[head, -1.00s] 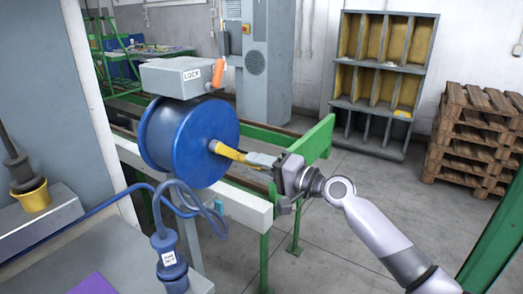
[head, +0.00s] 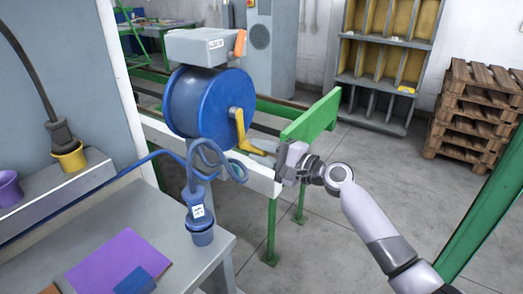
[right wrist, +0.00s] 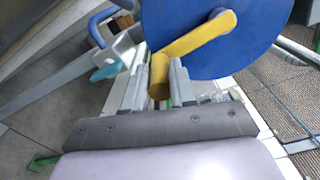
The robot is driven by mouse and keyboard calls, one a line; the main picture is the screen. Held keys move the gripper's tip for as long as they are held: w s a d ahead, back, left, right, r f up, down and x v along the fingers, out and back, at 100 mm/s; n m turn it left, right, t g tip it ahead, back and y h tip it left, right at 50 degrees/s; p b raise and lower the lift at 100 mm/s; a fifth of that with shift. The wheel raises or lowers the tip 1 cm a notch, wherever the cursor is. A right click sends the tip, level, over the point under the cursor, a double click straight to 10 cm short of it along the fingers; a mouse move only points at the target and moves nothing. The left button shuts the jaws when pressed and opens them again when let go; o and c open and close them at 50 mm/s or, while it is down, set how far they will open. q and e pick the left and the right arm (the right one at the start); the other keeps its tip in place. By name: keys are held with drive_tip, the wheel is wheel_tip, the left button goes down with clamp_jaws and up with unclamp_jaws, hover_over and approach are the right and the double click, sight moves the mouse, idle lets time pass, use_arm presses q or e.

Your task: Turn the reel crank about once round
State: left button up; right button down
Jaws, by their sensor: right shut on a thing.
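The blue reel (head: 208,108) sits on the white rail under a grey box. Its yellow crank (head: 239,128) shows on the reel's right face, with the arm pointing downward and the handle sticking out to the right. My right gripper (head: 274,150) is shut on the crank handle. In the right wrist view the handle (right wrist: 159,78) stands between the two fingers (right wrist: 158,88), and the yellow crank arm (right wrist: 198,37) runs up and right to the hub of the blue reel (right wrist: 225,45). My left gripper is not in view.
The grey box (head: 200,47) with an orange lever (head: 239,43) sits above the reel. Pallets (head: 478,110) stand far right.

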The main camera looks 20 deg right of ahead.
drive_tip(key=shift+s+a+f, duration=0.2)
drive_tip(key=shift+a, duration=0.05)
idle(0.3)
drive_tip(key=c, duration=0.9)
unclamp_jaws()
drive_tip(key=shift+r, duration=0.1)
drive_tip(key=shift+b+v, duration=0.45)
drive_tip(key=shift+v, duration=3.15)
drive_tip(key=s+a+f+n+g+h, duration=0.1)
drive_tip(key=s+f+n+h, duration=0.2)
drive_tip(key=s+f, duration=0.5)
drive_tip(key=s+a+f+n+g+h, duration=0.1)
drive_tip(key=s+f+n+h, duration=0.2)
drive_tip(key=f, duration=0.9)
drive_tip(key=s+f+n+h, duration=0.1)
drive_tip(key=s+f+n, duration=0.1)
drive_tip(key=s, duration=0.3)
drive_tip(key=s+f+n+g+h, duration=0.1)
drive_tip(key=s+f+n, duration=0.2)
drive_tip(key=s+n, duration=0.1)
drive_tip(key=s+f+n+p, duration=0.1)
drive_tip(key=s+f+n, duration=0.2)
drive_tip(key=s, duration=0.3)
drive_tip(key=shift+s+a+n+g+h, duration=0.15)
drive_tip(key=shift+a+n+g+h, duration=0.15)
drive_tip(key=shift+a+n+h, duration=0.1)
